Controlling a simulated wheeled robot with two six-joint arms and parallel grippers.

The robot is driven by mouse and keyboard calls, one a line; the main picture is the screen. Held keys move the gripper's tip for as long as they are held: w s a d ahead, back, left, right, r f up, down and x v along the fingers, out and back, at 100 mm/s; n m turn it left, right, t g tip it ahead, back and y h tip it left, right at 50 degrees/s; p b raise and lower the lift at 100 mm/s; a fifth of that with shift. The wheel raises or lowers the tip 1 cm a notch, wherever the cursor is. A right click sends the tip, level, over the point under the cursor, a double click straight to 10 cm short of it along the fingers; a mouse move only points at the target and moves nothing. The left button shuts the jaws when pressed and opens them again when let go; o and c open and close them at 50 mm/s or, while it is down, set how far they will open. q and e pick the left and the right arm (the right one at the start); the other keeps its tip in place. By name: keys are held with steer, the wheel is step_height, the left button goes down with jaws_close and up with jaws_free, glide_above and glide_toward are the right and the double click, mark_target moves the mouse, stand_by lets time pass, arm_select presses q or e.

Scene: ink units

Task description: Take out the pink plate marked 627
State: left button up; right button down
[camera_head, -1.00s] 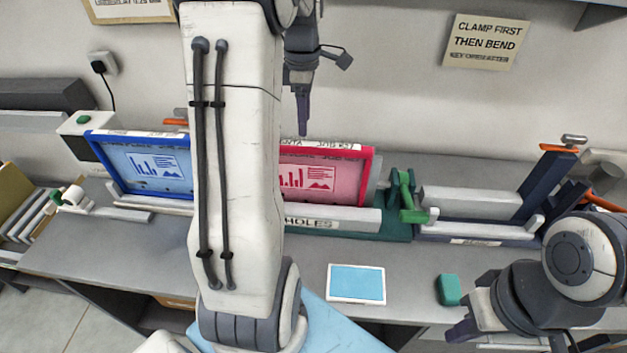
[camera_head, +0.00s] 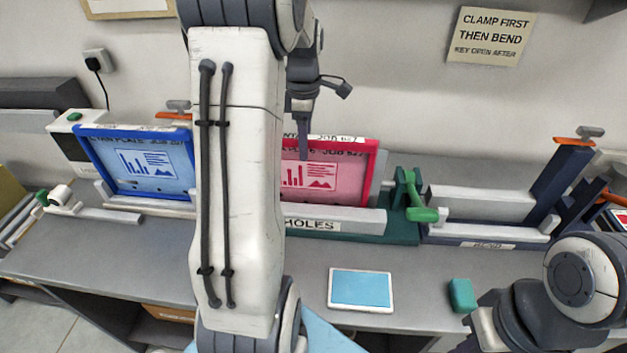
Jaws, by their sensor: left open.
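The pink plate (camera_head: 340,178) in a red frame stands upright in the green holder labelled HOLES (camera_head: 397,228). The label on its top edge reads JOB 627; its left part is hidden behind my left arm. My left gripper (camera_head: 303,150) points down at the plate's upper part, with its fingers over the top edge in the picture. It is open. I cannot tell whether it touches the plate. My right arm is at the lower right; its gripper (camera_head: 478,338) is partly cut off by the bottom edge and its jaws are unclear.
A blue plate (camera_head: 150,165) stands upright at the left. A green lever (camera_head: 415,205) is right of the pink plate. A dark blue bending unit (camera_head: 485,232) is further right. A tablet (camera_head: 361,290) and a green block (camera_head: 462,295) lie on the bench front.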

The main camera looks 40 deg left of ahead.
arm_select(q)
jaws_close()
steer(key=shift+r, duration=0.15)
step_height(320, 180, up, 11)
steer(key=p, duration=1)
